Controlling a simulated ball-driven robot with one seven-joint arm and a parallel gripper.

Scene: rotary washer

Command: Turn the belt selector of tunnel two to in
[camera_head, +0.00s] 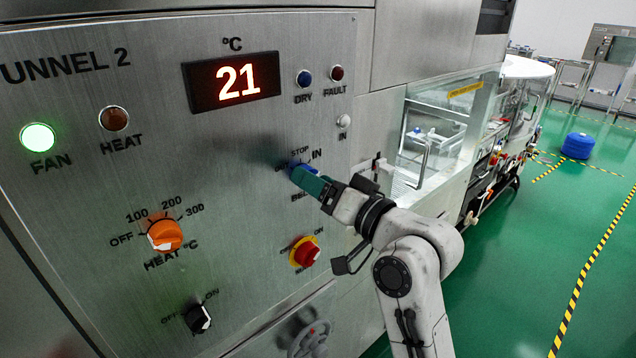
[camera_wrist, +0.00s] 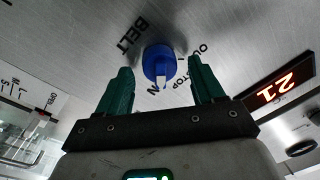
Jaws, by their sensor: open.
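The belt selector of tunnel two is a blue knob (camera_wrist: 159,62), set in the steel panel with the labels OUT, STOP, IN and BELT around it. In the wrist view it lies between the two green fingers of my gripper (camera_wrist: 160,80), with gaps on both sides. My gripper is open. In the head view the knob (camera_head: 295,167) is largely hidden behind my green fingers (camera_head: 312,184). I cannot tell surely which label the knob's pointer faces.
The Tunnel 2 panel (camera_head: 220,130) also carries an orange heat knob (camera_head: 165,235), a red-and-yellow switch (camera_head: 305,252) below my gripper, and a black ON switch (camera_head: 198,318). The FAN lamp (camera_head: 37,137) glows green; the display (camera_head: 232,81) reads 21. Green floor is open at right.

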